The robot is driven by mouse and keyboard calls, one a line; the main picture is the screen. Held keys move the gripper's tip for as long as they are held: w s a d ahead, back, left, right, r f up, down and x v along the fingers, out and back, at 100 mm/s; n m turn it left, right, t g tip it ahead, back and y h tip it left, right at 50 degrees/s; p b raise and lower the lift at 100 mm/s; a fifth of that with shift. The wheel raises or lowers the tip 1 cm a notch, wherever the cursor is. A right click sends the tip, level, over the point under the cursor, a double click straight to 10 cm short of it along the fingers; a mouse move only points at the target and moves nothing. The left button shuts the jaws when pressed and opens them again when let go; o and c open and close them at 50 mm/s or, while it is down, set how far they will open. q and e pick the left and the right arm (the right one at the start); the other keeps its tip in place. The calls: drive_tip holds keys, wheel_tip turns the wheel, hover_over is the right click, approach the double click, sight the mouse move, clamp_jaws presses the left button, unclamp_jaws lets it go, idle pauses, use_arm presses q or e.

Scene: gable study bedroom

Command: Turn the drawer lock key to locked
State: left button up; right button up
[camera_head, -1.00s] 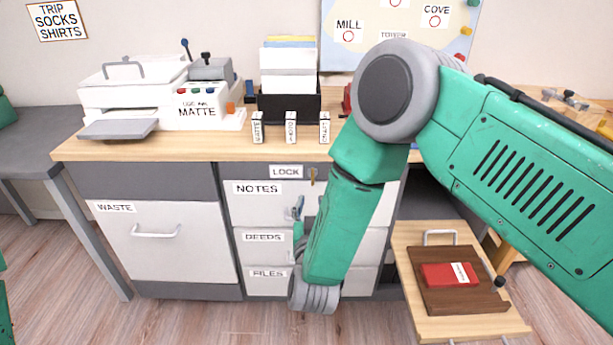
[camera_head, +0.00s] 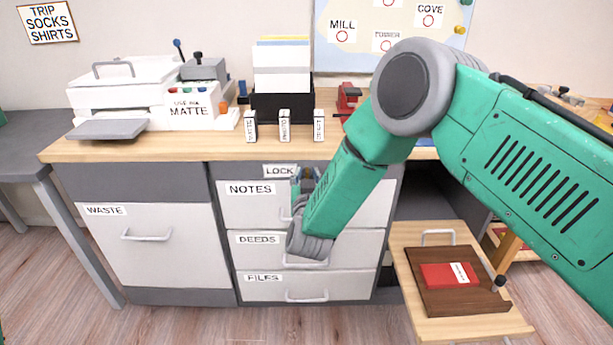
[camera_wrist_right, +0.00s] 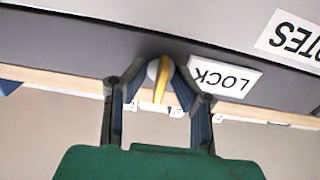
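The small brass-yellow key (camera_wrist_right: 163,80) shows in the right wrist view, at a round silver lock on the grey strip beside the LOCK label (camera_wrist_right: 223,78). The label also shows in the head view (camera_head: 280,171), above the NOTES drawer (camera_head: 265,200). My right gripper (camera_head: 306,178) is at the lock, just right of the label. In the wrist view its two fingers (camera_wrist_right: 160,82) stand apart, one on each side of the key; contact is not clear. In the head view I cannot make out the key behind the fingers. My left gripper is not in view.
DEEDS (camera_head: 330,250) and FILES (camera_head: 345,285) drawers lie below, and the WASTE front (camera_head: 150,255) is to the left. The desktop (camera_head: 190,148) holds a printer and paper stack. A wooden tray (camera_head: 440,300) with a red box stands low at right.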

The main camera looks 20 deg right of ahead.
clamp_jaws()
drive_tip(key=m+p, duration=0.1)
drive_tip(key=m, duration=0.2)
drive_tip(key=shift+f+m, duration=0.1)
drive_tip(key=shift+m, duration=0.3)
drive_tip(key=m, duration=0.5)
drive_tip(key=shift+s+d+f, duration=0.1)
drive_tip(key=m, duration=0.5)
drive_tip(key=shift+f, duration=0.15)
drive_tip(key=shift+f+m+b, duration=0.1)
drive_tip(key=shift+m+b, duration=0.2)
drive_tip(key=shift+m, duration=1.8)
drive_tip(key=shift+s, duration=0.1)
